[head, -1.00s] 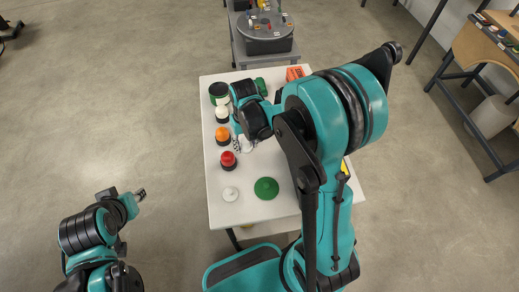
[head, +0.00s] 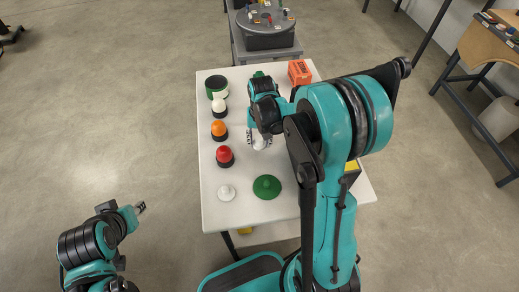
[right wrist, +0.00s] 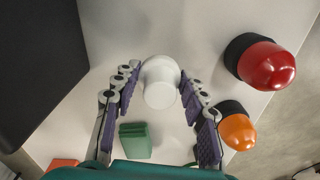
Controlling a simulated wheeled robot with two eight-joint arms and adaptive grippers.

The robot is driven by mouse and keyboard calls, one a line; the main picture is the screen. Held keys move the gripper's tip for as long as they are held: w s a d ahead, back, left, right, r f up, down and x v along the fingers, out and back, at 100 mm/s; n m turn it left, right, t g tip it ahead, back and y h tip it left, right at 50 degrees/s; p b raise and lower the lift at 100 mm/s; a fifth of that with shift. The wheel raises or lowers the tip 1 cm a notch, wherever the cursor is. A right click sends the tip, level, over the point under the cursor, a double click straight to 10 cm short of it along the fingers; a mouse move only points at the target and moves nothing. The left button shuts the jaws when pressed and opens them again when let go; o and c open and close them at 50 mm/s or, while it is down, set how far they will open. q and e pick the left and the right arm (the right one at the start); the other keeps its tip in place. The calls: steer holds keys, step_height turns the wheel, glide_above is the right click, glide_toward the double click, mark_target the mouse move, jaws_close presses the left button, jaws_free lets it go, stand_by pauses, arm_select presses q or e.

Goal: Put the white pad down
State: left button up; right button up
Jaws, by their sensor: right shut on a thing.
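The white pad (head: 260,143), a pale round piece, is in my right gripper (head: 260,138) over the middle of the white table. In the right wrist view the white pad (right wrist: 160,82) sits between the two fingers of my right gripper (right wrist: 160,92), which is shut on it. I cannot tell whether its underside touches the table. My left gripper (head: 140,207) is off the table at the lower left, too small to tell if open or shut.
On the white table (head: 240,215), red (head: 225,156), orange (head: 219,130) and white (head: 219,105) domes line the left side. A white disc (head: 227,192) and green disc (head: 267,187) lie nearer. An orange box (head: 299,72) is at the back. A dark block (right wrist: 35,65) borders the wrist view.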

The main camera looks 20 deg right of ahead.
mark_target(260, 147)
step_height(260, 147, down, 4)
steer(key=shift+r+b, duration=0.25)
steer(key=shift+b, duration=0.45)
steer(key=shift+f, duration=0.15)
steer(key=shift+f, duration=0.2)
steer(key=o, duration=1.1)
steer(key=shift+r, duration=0.1)
